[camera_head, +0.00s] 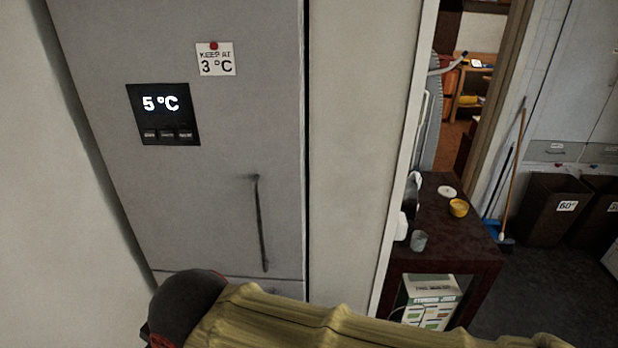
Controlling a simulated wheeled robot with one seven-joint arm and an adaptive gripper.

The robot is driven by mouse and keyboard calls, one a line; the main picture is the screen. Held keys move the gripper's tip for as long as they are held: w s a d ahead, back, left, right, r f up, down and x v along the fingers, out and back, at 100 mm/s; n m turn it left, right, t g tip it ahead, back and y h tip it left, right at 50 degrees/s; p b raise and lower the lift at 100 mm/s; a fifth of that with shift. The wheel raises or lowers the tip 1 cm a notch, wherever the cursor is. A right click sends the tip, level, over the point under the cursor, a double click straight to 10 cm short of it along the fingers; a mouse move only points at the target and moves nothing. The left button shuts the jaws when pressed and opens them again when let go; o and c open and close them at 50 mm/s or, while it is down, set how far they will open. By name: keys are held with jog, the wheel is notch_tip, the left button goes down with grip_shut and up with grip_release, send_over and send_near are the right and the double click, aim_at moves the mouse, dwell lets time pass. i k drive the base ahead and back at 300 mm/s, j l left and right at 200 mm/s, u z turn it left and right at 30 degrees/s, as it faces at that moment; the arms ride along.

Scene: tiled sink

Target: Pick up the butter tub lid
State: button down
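A small round white disc that looks like the butter tub lid (447,191) lies flat on a dark red-brown table (466,262) at the right. A yellow tub (458,208) with a pale top stands on the same table, just right of the lid and nearer to me. My gripper is not in view. A khaki-covered part with a dark rounded end, which seems to be my arm, crosses the bottom of the view, far from the table.
A grey cup (419,241) stands near the table's front left edge, beside partly hidden white items. A box (430,302) sits below the tabletop. A grey fridge (230,190) and a wall (360,140) fill the left. Dark bins (550,212) and a broom (518,160) stand right.

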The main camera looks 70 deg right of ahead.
aim_at(447, 192)
jog(key=z, duration=3.4)
